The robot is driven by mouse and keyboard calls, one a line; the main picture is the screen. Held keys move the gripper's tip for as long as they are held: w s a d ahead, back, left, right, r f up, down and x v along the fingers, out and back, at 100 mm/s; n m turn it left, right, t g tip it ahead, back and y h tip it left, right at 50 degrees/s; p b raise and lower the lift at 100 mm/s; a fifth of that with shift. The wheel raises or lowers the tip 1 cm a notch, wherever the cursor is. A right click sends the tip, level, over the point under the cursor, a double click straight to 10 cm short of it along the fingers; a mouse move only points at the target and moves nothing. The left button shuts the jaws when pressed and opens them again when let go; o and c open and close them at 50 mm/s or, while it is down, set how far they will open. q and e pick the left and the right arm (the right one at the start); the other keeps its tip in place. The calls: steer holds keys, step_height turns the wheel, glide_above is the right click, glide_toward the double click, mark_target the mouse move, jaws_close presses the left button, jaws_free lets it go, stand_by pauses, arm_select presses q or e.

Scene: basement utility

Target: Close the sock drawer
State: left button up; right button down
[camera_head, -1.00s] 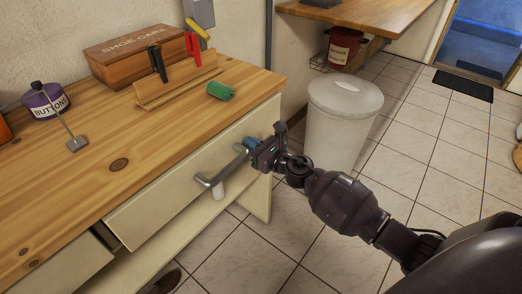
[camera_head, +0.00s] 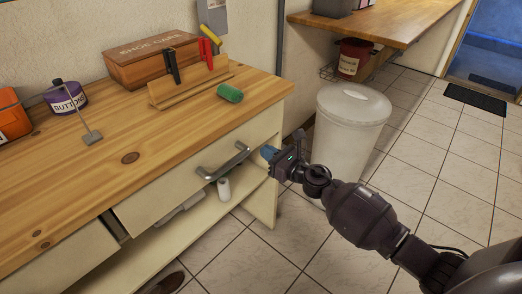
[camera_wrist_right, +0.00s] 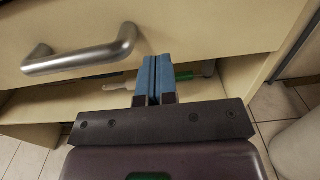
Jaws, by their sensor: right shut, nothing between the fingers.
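The cream drawer front (camera_head: 160,195) with a grey bar handle (camera_head: 222,162) lies under the wooden counter's front edge in the head view. I see no opening above it and no socks. My right gripper (camera_head: 268,153) has blue fingertips and is shut and empty, just right of the handle and apart from it. In the right wrist view the shut fingers (camera_wrist_right: 155,78) point toward the lower edge of the drawer front (camera_wrist_right: 190,25), with the handle (camera_wrist_right: 80,55) to their left. My left gripper is out of view.
A second cream drawer front (camera_head: 75,262) is at lower left. An open shelf (camera_head: 205,225) below holds a white item. The counter (camera_head: 140,130) carries a shoe-care box, rack, green roll and button tin. A white bin (camera_head: 350,120) stands behind my right arm.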

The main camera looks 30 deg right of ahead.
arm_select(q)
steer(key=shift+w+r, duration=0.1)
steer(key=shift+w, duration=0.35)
arm_select(e)
steer(key=v, duration=0.8)
steer(key=shift+w+d, duration=0.1)
arm_select(q)
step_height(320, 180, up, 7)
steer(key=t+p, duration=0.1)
steer(key=p, duration=0.7)
arm_select(e)
steer(key=s+a+f+n+g+h, duration=0.1)
steer(key=s+f+n+g+h, duration=0.1)
steer(key=s+n, duration=0.8)
steer(key=s+a+f+n+g+h, duration=0.1)
steer(key=s+f+n+h, duration=0.1)
steer(key=s+n, duration=0.8)
steer(key=s+a+f+n+g+h, duration=0.2)
steer(key=s+n+h, duration=0.1)
steer(key=s+n, duration=0.7)
steer(key=n, duration=0.2)
steer(key=shift+s+n+g, duration=0.3)
steer(key=shift+s, duration=0.1)
